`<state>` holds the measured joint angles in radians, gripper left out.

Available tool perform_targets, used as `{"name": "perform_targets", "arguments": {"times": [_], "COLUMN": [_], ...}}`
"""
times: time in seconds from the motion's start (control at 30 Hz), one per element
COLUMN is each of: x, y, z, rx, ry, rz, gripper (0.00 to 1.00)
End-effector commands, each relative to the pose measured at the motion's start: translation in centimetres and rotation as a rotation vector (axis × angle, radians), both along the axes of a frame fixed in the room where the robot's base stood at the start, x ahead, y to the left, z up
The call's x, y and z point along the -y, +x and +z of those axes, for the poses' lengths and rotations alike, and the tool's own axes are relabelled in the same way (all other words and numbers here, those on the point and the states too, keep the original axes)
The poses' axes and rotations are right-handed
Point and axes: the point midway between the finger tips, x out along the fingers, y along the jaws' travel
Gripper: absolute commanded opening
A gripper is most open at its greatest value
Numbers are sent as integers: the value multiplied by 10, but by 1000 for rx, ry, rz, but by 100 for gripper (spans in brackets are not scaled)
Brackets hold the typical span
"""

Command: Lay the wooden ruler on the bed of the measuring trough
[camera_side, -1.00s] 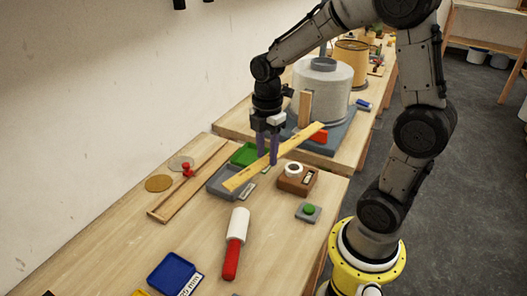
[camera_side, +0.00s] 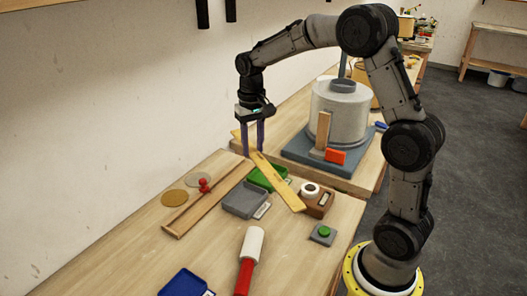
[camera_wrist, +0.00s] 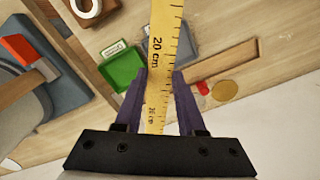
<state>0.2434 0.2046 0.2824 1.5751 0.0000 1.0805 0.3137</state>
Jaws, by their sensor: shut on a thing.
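The wooden ruler (camera_side: 281,186) is a yellow strip with dark markings. My gripper (camera_side: 253,152) is shut on it, with purple fingers on its two long edges. In the wrist view the ruler (camera_wrist: 164,45) runs between the fingers (camera_wrist: 158,88), with "20 cm" readable. The measuring trough (camera_side: 205,202) is a long, narrow wooden channel on the table, left of the ruler's near part. The ruler is held above the table, near the trough's far end, and lies across the trough's direction. The trough also shows in the wrist view (camera_wrist: 222,62). A red clamp-like piece (camera_side: 204,185) is at its side.
Grey (camera_side: 246,200) and green (camera_side: 268,180) trays and a brown box with a white ring (camera_side: 318,200) lie under or near the ruler. A large grey drum (camera_side: 341,108) stands behind on a blue base. Flat discs (camera_side: 174,198) lie left of the trough.

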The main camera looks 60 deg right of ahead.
Motion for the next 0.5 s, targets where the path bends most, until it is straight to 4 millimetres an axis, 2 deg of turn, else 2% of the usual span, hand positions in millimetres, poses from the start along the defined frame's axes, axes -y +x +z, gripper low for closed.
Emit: {"name": "perform_targets", "arguments": {"times": [0.27,0.43,0.5], "x": [16,28,34], "y": [48,79,94], "z": [-12,-30,-44], "rx": [0,-2,-4], "ry": [-1,-1,-2], "rz": [-526,-841,-953], "gripper": [0,0,0]}}
